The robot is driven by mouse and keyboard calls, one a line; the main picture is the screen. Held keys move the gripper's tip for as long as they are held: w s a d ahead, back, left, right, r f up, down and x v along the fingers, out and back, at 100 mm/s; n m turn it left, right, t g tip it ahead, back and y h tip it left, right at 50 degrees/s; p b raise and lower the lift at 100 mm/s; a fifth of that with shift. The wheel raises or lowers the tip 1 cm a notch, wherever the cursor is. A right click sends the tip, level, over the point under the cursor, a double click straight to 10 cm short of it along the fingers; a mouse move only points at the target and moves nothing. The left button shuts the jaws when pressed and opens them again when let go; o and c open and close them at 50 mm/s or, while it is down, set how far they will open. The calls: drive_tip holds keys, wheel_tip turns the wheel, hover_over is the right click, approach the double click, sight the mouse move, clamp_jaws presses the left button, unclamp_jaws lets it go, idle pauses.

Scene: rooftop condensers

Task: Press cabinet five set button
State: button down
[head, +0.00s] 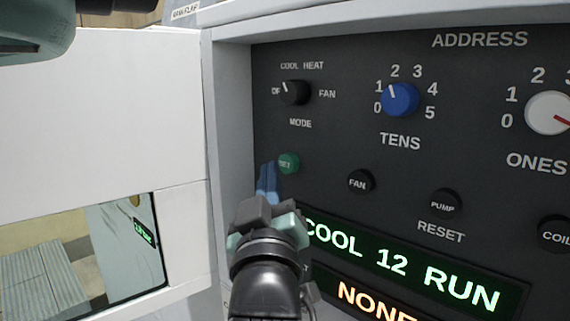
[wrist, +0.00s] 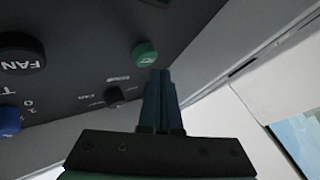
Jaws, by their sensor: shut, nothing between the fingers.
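The green set button (head: 289,162) is on the dark control panel, below the mode knob, near the panel's left edge. In the wrist view the green button (wrist: 145,54) is just beyond the fingertips, slightly to their left. My gripper (head: 267,168) is shut and empty, its blue fingers close beside the button's left side. In the wrist view the shut fingers (wrist: 158,75) point toward the button. I cannot tell whether the fingertips touch it. The display (head: 400,262) reads COOL 12 RUN. No cabinet number is readable.
The black mode knob (head: 295,92), blue tens knob (head: 400,99) and white ones knob (head: 548,113) are above. Black FAN (head: 361,181), PUMP (head: 446,202) and COIL (head: 555,234) buttons are to the right. The cabinet's grey side frame (head: 228,130) stands close left of my gripper, beside a white door (head: 100,130).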

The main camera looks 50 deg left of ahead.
drive_tip(key=shift+w, duration=0.15)
idle(0.5)
drive_tip(key=shift+w, duration=0.3)
drive_tip(key=shift+w+a+b, duration=0.1)
drive_tip(key=shift+w+b, duration=0.2)
drive_tip(key=shift+w, duration=0.3)
idle(0.9)
drive_tip(key=shift+s, duration=1.05)
drive_tip(key=shift+s, duration=0.1)
drive_tip(key=shift+s+d+p, duration=0.2)
drive_tip(key=shift+s, duration=1)
drive_tip(key=shift+s+d+p, duration=0.15)
drive_tip(key=shift+s+d, duration=0.05)
drive_tip(key=shift+s, duration=0.95)
